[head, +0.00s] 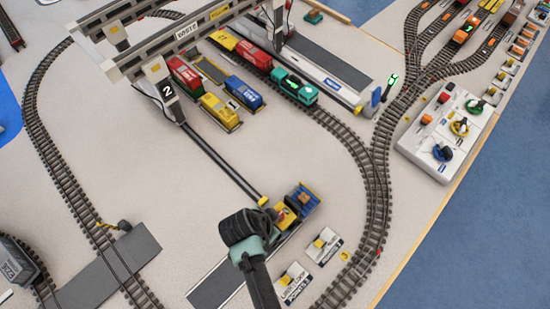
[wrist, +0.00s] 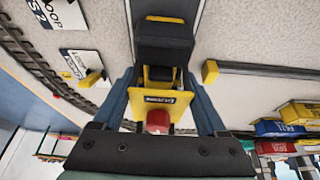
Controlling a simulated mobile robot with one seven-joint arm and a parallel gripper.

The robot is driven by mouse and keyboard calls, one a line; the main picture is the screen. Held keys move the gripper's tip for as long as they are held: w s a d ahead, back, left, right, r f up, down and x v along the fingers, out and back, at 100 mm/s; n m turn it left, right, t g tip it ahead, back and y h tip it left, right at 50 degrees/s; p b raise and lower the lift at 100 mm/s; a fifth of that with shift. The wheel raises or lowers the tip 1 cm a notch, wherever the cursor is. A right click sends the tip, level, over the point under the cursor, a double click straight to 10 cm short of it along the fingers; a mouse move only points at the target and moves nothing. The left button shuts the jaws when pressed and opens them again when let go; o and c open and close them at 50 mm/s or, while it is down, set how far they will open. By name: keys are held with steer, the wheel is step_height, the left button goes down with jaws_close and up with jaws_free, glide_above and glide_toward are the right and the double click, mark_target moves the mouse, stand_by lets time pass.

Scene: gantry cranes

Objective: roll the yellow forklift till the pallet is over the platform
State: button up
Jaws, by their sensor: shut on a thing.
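The yellow forklift (head: 286,217) stands on the pale table by the lower end of a dark strip, partly hidden behind my gripper (head: 276,217). The wrist view shows its yellow body (wrist: 160,98) with a label and a red part, and a black part beyond. My gripper (wrist: 164,98) is shut on it, one finger along each side. A blue block with a tan top (head: 303,197) is at the forklift's far side; I cannot tell whether it is the pallet's load. The pallet itself is not clearly visible. I cannot tell which surface is the platform.
Two sign plates with yellow levers (head: 322,245) lie to the lower right. A curved track (head: 375,190) runs right of the forklift. A yellow block (head: 263,201) ends a thin dark rail leading to the gantry crane (head: 165,92).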

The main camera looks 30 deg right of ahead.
jaws_close()
steer(key=shift+w+d, duration=0.1)
steer(key=shift+d, duration=0.7)
steer(key=o, duration=1.2)
jaws_free()
steer(key=shift+w+d, duration=0.1)
steer(key=shift+c, duration=0.2)
steer(key=shift+a+r, duration=0.3)
steer(key=v, duration=1.2)
steer(key=shift+r, duration=0.1)
